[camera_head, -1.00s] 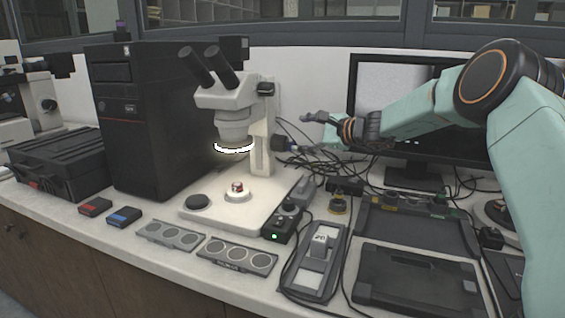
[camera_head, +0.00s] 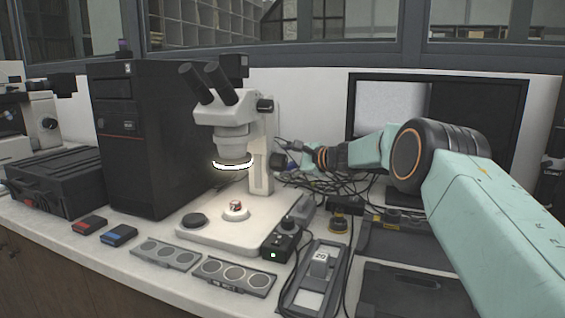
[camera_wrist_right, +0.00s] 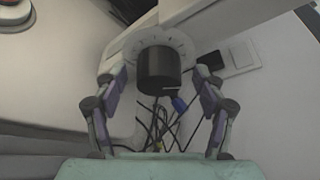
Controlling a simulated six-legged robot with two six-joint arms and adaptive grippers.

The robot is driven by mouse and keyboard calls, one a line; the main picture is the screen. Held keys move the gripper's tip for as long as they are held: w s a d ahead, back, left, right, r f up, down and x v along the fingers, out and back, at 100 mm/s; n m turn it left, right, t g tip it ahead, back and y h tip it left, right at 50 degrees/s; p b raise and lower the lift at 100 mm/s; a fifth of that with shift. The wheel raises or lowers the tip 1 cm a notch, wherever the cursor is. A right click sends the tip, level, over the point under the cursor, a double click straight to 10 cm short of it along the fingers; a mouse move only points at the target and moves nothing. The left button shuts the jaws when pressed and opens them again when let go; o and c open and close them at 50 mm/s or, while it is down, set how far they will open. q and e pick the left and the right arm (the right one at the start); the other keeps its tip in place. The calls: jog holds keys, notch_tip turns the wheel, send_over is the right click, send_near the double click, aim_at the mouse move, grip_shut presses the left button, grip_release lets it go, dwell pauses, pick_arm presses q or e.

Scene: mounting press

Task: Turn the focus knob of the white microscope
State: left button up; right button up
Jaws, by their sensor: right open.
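The white microscope (camera_head: 232,115) stands on its pale base plate (camera_head: 262,222) with a lit ring under its head. Its black focus knob (camera_head: 277,160) sticks out on the right side of the column, and shows large in the right wrist view (camera_wrist_right: 158,70). My right gripper (camera_head: 285,155) comes in from the right at knob height. In the right wrist view its two fingers (camera_wrist_right: 159,88) are open, one on each side of the knob, with gaps visible between them and the knob. My left gripper is not in view.
A black computer tower (camera_head: 150,135) stands left of the microscope. A monitor (camera_head: 440,120) and loose cables (camera_head: 345,183) lie behind my right arm. A small black control box (camera_head: 283,240) and grey slide holders (camera_head: 235,275) sit in front of the microscope.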

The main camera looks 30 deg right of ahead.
jog(key=shift+w+a+f, duration=0.2)
jog(key=shift+w+f, duration=0.1)
jog(key=shift+w, duration=0.3)
jog(key=shift+s+r, duration=0.1)
jog(key=shift+r, duration=0.05)
jog(key=shift+c, duration=0.5)
jog(key=c, duration=1)
